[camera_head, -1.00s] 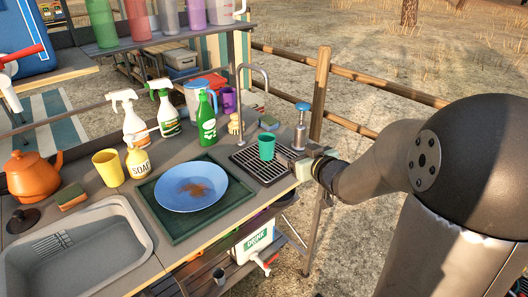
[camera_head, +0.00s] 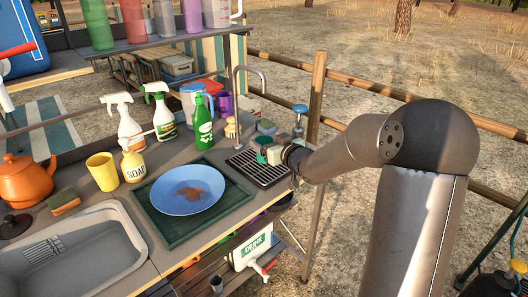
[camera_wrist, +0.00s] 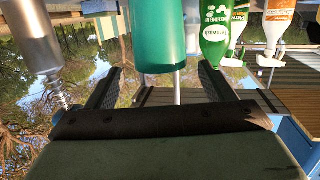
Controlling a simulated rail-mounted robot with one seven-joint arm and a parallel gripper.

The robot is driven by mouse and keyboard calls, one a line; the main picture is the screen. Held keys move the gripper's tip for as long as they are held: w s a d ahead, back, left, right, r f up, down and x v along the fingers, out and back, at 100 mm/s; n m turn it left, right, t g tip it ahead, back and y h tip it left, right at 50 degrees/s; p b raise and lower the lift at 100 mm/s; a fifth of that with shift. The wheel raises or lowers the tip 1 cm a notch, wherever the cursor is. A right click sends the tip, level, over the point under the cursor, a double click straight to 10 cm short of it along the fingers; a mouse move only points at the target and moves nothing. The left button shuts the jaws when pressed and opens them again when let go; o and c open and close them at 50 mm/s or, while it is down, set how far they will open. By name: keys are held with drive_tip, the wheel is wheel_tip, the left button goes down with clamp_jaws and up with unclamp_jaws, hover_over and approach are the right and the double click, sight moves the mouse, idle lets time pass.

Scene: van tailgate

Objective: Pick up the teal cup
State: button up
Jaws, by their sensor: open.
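The teal cup (camera_wrist: 158,35) fills the upper middle of the wrist view, which shows the scene upside down. My gripper (camera_wrist: 160,72) is open, with one dark finger on each side of the cup and gaps visible beside it. In the head view, my gripper (camera_head: 273,154) is at the black drying rack (camera_head: 258,170) on the counter's right end. Only a small teal patch of the cup (camera_head: 261,158) shows there, at the gripper's left side. The gripper hides the rest.
A green bottle (camera_head: 202,122), a brush (camera_head: 231,128) and a tap (camera_head: 238,105) stand behind the rack. A blue plate (camera_head: 188,190) lies on a green tray (camera_head: 160,222) to the left. A metal pump bottle with a blue top (camera_head: 299,112) stands close behind my gripper.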

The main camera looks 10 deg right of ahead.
sight(260, 138)
drive_tip(key=x, duration=0.5)
drive_tip(key=shift+s+f, duration=0.1)
drive_tip(key=shift+f, duration=0.3)
drive_tip(key=c, duration=1.1)
